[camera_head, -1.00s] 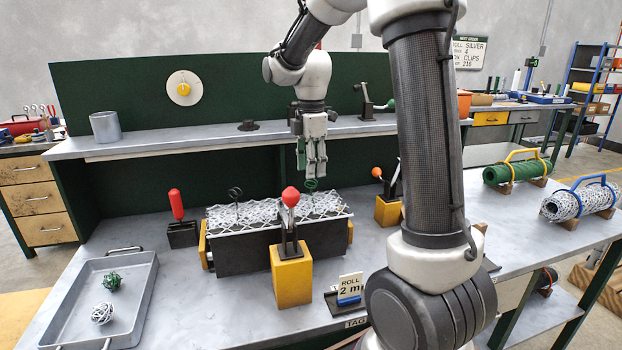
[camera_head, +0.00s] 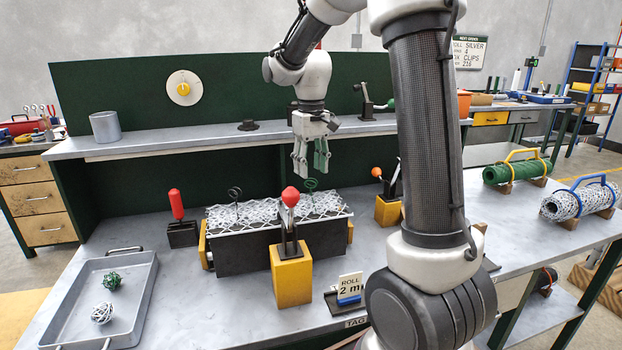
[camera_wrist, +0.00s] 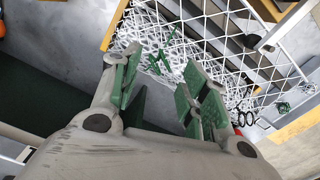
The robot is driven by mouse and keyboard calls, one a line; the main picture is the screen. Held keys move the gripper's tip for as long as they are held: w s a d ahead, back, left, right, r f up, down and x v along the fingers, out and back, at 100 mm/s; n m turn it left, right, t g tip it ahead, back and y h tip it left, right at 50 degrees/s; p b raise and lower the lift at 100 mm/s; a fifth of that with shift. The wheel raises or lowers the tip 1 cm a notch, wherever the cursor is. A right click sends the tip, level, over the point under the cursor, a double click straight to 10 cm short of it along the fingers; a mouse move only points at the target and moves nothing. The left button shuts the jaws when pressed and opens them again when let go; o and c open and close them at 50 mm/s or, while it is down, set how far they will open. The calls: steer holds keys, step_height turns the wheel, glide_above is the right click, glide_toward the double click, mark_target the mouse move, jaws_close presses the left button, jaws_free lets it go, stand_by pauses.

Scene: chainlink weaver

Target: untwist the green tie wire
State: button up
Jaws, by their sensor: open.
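The green tie wire (camera_head: 311,184) stands up as a loop from the white chain-link mesh (camera_head: 262,213), right of its middle. In the wrist view a green piece of wire (camera_wrist: 160,62) shows just beyond the fingertips. My gripper (camera_head: 310,166) points down above the green tie wire, with its fingers apart and nothing between them. In the wrist view my gripper (camera_wrist: 155,78) has its green pads spread over the mesh (camera_wrist: 215,45). A dark tie wire (camera_head: 235,193) stands in the mesh to the left.
The mesh lies on a black block (camera_head: 245,255). A red-knobbed clamp on a yellow post (camera_head: 292,275) stands in front, an orange-knobbed one (camera_head: 390,210) to the right. A red-handled tool (camera_head: 177,205) stands left. A grey tray (camera_head: 75,290) holds two wire balls.

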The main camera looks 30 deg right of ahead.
mark_target(311, 187)
steer(key=m, duration=0.6)
steer(key=shift+m, duration=0.4)
steer(key=m, duration=0.6)
steer(key=shift+m, duration=0.3)
steer(key=m, duration=0.6)
steer(key=shift+m, duration=0.4)
steer(key=m, duration=0.6)
steer(key=shift+f+m, duration=0.1)
steer(key=shift+m, duration=0.6)
steer(key=shift+f, duration=1.95)
steer(key=shift+c, duration=0.2)
